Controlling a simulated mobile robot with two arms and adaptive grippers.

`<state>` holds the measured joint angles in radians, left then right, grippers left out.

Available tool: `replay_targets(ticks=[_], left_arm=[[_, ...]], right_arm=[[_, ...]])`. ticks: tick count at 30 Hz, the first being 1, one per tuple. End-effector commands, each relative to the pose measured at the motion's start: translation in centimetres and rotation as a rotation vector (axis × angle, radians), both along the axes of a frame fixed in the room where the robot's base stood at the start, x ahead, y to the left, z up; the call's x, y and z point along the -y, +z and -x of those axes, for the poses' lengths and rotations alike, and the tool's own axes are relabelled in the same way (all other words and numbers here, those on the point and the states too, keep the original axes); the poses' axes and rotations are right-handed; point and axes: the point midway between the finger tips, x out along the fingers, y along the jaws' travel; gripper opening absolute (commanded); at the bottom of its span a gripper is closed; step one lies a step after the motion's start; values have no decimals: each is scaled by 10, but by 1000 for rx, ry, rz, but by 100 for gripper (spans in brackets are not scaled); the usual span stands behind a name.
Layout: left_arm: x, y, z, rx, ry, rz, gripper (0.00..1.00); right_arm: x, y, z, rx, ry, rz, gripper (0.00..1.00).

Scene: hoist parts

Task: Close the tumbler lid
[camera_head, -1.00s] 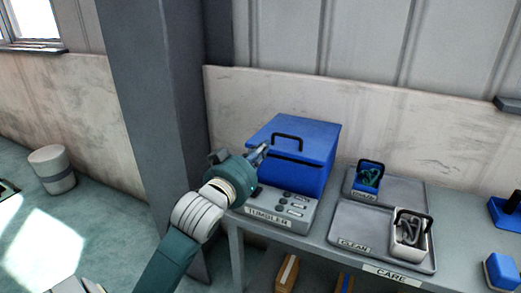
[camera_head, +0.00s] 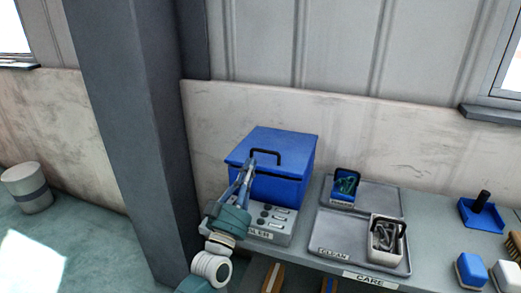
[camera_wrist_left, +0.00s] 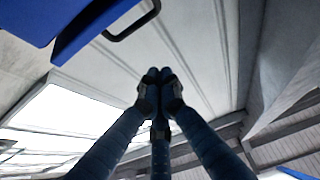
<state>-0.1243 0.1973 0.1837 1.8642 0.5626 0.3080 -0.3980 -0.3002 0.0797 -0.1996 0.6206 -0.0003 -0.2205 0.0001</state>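The blue tumbler (camera_head: 275,190) stands on its grey control base at the left end of the bench. Its blue lid (camera_head: 285,143) lies over the top, looking down or nearly so; I cannot tell whether a small gap remains. A black handle (camera_head: 266,153) stands at the lid's front. My left gripper (camera_head: 249,161) points up in front of the tumbler, its fingertips just left of the handle; contact is unclear. In the left wrist view its fingers (camera_wrist_left: 159,73) are together and empty, with the lid edge (camera_wrist_left: 95,28) and handle (camera_wrist_left: 135,22) above left. My right gripper is out of view.
Right of the tumbler, a grey tray marked CLEAN (camera_head: 335,240) bears a white bin (camera_head: 385,238). A blue bin (camera_head: 345,187) stands on the tray behind. A grey pillar (camera_head: 140,130) rises at left. Blue and white blocks lie at far right.

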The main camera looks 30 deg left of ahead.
Motion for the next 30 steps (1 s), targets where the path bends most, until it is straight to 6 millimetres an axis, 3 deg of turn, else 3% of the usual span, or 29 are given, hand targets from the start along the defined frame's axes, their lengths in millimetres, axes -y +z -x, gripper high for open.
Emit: replay_targets(ticks=[13,16,21,30], left_arm=[[-18,48,-78,2,-2,-4,0],[-19,26,-81,-7,-2,-3,0],[-20,9,-83,-2,-2,-2,0],[-20,4,-83,1,-2,-1,0]], right_arm=[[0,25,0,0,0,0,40],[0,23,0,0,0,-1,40],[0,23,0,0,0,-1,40],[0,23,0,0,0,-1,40]])
